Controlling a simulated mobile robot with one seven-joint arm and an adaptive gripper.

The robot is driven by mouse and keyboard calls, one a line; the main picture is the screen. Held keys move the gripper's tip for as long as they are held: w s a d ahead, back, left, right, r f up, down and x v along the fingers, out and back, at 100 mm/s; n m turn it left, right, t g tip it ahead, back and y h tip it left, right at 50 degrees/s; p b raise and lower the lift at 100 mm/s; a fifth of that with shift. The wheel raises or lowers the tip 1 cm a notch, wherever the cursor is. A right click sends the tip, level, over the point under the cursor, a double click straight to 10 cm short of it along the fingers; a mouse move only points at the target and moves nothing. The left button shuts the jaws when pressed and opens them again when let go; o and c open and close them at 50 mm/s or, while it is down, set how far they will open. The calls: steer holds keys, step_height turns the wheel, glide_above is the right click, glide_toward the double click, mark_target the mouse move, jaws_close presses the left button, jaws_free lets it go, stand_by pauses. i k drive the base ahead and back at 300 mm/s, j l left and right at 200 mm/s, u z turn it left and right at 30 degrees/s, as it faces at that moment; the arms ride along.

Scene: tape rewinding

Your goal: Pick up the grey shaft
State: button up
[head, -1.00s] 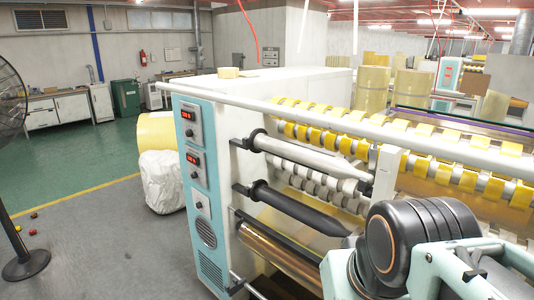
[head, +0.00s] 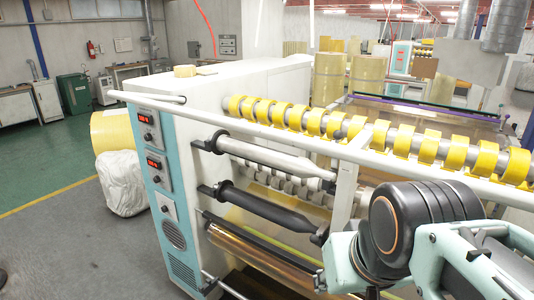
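A light grey shaft (head: 268,154) with a tapered right end sticks out in the upper part of the machine's open front, roughly level. Its left end sits in a black holder (head: 211,143). A dark, nearly black shaft (head: 262,208) of similar shape is mounted below it. My arm shows at the lower right, with its links to the right of both shafts in the picture. My gripper is not in view, so I cannot see its fingers or whether it holds anything.
The machine's blue-and-white side panel (head: 157,190) stands left of the shafts. A white rail (head: 300,137) runs across above them, with a row of yellow tape rolls (head: 313,122) behind. A white wrapped bundle (head: 122,183) lies on the floor at left. Floor further left is clear.

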mark_target(222, 142)
steer(key=i+j+z, duration=0.1)
steer(key=j+z, duration=0.3)
steer(key=i+j+z, duration=0.1)
steer(key=z, duration=0.25)
steer(key=j+z, duration=0.35)
steer(key=j, duration=0.45)
steer(key=j+z, duration=0.1)
steer(key=j, duration=0.7)
steer(key=j+z, duration=0.1)
steer(key=j, duration=0.7)
steer(key=k+j+z, duration=0.1)
steer(key=j, duration=0.7)
